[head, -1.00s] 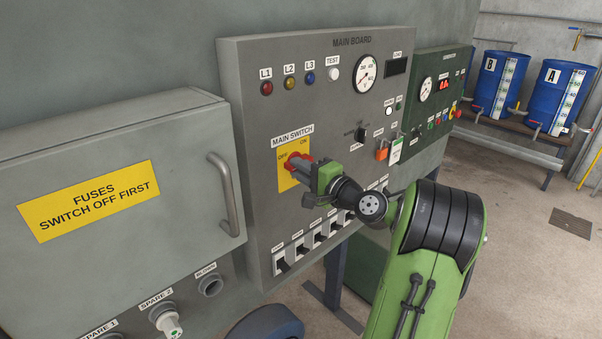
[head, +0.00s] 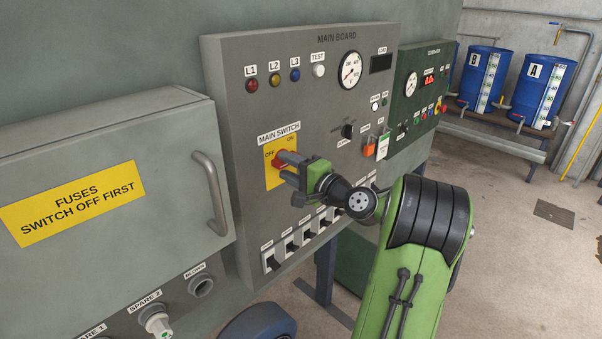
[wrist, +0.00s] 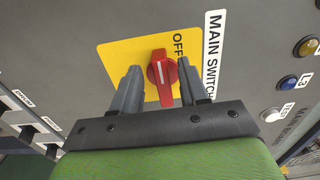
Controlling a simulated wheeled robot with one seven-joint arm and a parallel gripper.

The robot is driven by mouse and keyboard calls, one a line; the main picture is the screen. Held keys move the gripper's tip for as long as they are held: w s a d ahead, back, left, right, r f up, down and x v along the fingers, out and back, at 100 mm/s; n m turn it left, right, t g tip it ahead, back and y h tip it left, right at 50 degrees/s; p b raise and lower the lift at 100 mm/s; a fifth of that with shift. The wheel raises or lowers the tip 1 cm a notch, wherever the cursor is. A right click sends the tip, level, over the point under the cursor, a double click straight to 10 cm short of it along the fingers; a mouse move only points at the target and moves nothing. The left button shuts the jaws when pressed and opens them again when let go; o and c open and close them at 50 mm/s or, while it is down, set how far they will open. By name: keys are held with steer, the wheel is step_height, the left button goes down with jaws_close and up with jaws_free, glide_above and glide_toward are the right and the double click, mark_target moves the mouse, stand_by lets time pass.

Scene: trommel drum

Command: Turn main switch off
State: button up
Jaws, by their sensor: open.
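The main switch is a red rotary handle (wrist: 162,75) on a yellow plate (wrist: 112,54), marked OFF and ON, on the grey main board. In the head view the red handle (head: 279,162) shows partly behind my gripper (head: 290,165). In the wrist view my gripper (wrist: 158,88) is open, with one finger on each side of the handle. A gap shows on the left side; the right finger is close to the handle, and I cannot tell if it touches. In the wrist view the handle's white line points towards the gripper's palm and away from it, slightly tilted.
A grey fuse box (head: 100,150) with a bar handle (head: 212,193) stands out on the left. Several breakers (head: 291,247) line the board below my gripper. A tag (head: 383,146) hangs at right, before the green generator panel (head: 415,120).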

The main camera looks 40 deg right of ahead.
steer(key=s, duration=1.5)
steer(key=shift+s+d, duration=0.2)
